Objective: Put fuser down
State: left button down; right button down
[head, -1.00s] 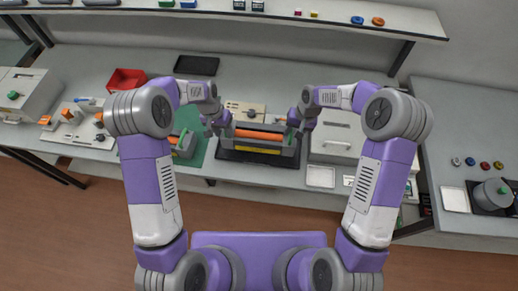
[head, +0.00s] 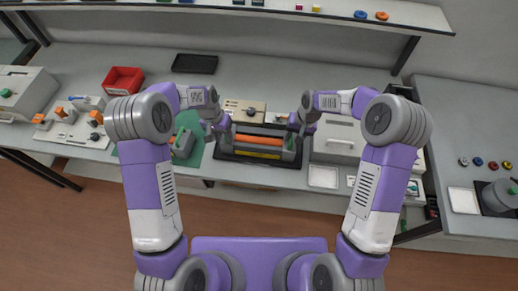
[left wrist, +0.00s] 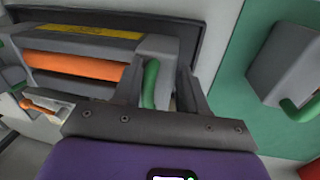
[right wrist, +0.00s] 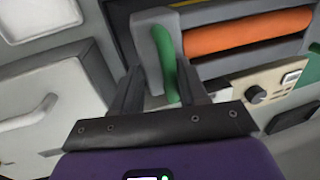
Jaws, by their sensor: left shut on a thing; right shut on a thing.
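The fuser (head: 262,143) is a long grey unit with an orange roller, a yellow label strip and a green handle at each end. It is level over the black mat (head: 222,153); I cannot tell whether it touches it. My left gripper (head: 219,127) is shut on the green handle at its left end, and that handle (left wrist: 150,84) shows between the fingers in the left wrist view. My right gripper (head: 297,126) is shut on the right-end handle, which shows in the right wrist view (right wrist: 165,62). The fingers partly hide both handles.
A green mat with a grey green-handled part (head: 183,143) lies to the left. A beige panel with a knob (head: 243,110) is behind the fuser. A pale printer-like box (head: 338,138) and a white tray (head: 323,177) are to the right. A red bin (head: 123,80) stands back left.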

pick_arm(q)
jog(key=c, duration=1)
grip_release()
jog(key=shift+a+f, duration=0.2)
jog(key=shift+a, duration=0.15)
pick_arm(e)
jog(key=c, duration=1)
grip_release()
jog(key=shift+d+f, duration=0.2)
jog(key=shift+d, duration=0.15)
pick_arm(q)
jog(key=o, duration=0.4)
jog(key=shift+d+r, duration=0.1)
pick_arm(e)
jog(key=o, duration=0.4)
jog(key=shift+a+r, duration=0.1)
pick_arm(q)
jog(key=shift+d, duration=0.1)
pick_arm(e)
jog(key=shift+a, duration=0.1)
